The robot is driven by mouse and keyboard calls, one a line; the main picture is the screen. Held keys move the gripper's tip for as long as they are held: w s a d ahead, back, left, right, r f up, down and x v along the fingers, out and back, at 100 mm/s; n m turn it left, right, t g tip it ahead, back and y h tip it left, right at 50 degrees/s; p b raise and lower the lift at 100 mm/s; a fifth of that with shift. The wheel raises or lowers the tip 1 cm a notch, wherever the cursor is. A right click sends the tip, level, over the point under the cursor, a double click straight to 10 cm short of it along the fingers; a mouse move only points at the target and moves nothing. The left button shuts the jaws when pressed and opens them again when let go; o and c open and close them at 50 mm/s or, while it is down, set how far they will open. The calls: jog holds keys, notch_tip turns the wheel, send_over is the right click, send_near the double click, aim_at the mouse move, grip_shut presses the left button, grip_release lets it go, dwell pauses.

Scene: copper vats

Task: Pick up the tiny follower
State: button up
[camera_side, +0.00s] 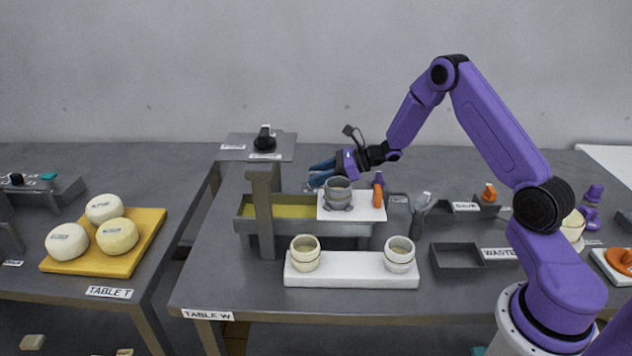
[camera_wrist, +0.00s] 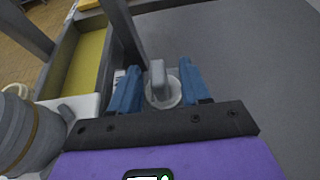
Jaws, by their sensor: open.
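In the wrist view a small round grey disc with an upright handle (camera_wrist: 158,88), which looks like the tiny follower, sits between the blue fingers of my gripper (camera_wrist: 158,75). The fingers are apart, one on each side of the handle, and I cannot tell whether either touches it. In the side view my gripper (camera_side: 320,173) reaches left over the back of table W, behind the grey mould. The disc cannot be made out there.
A grey mould (camera_side: 338,192) stands on a white board (camera_side: 368,212) close to my gripper. A press-like frame (camera_side: 262,200) rises over a yellow-floored tray (camera_side: 243,225). Two cream moulds (camera_side: 305,255) stand on a white block (camera_side: 350,280) in front. The table behind is mostly clear.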

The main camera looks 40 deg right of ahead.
jog(key=shift+x, duration=1.45)
jog(key=shift+c, duration=0.3)
grip_shut()
